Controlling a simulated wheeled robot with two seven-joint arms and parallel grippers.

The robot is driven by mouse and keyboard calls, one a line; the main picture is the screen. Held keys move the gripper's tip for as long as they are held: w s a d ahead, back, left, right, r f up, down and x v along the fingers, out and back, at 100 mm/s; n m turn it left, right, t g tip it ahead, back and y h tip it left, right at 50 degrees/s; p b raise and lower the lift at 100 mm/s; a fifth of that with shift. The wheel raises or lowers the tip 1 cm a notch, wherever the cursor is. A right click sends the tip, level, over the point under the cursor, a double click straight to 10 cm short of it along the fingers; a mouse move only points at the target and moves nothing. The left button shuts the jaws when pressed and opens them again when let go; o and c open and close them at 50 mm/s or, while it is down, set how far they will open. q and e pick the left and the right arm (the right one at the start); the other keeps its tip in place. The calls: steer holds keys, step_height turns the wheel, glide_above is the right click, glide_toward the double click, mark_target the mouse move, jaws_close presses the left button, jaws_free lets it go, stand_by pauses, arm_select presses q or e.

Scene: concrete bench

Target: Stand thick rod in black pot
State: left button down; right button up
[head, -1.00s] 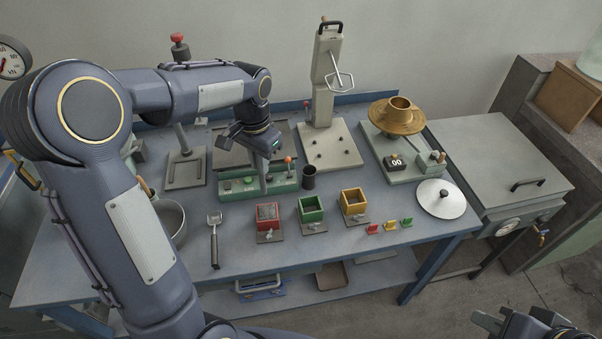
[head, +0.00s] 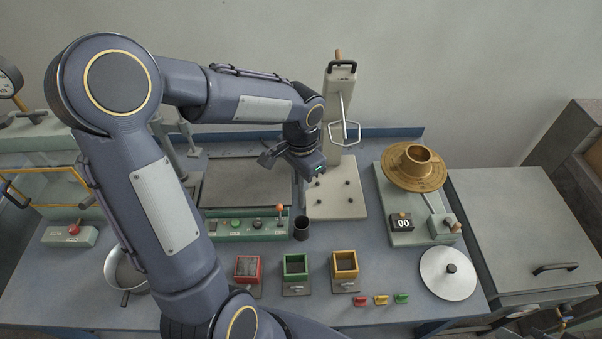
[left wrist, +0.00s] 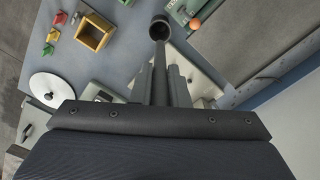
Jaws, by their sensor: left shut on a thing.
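The black pot (head: 300,229) is a small dark cup standing upright on the bench, right of the green control box. My left gripper (head: 313,176) is above and behind it in the head view, over the edge of the pale stand base. In the left wrist view the gripper (left wrist: 160,92) is shut on the thick rod (left wrist: 160,62), a dark grey bar pointing away from the jaws. The rod's far end lines up close to the pot's mouth (left wrist: 159,28); I cannot tell whether they touch. The rod is not clear in the head view. My right gripper is out of view.
Red (head: 248,269), green (head: 295,267) and yellow (head: 345,264) boxes stand in front of the pot. A tall stand (head: 340,110) rises behind, beside the gripper. A brass dish (head: 412,168) and a round lid (head: 448,273) are at the right.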

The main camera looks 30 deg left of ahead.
mark_target(301, 207)
arm_select(q)
steer(key=shift+f+b, duration=2.5)
steer(key=shift+f, duration=0.85)
steer(key=shift+f+b, duration=2)
steer(key=shift+f, duration=0.45)
steer(key=c, duration=1.3)
jaws_free()
step_height(301, 207, up, 8)
steer(key=p, duration=0.6)
steer(key=shift+f, duration=0.1)
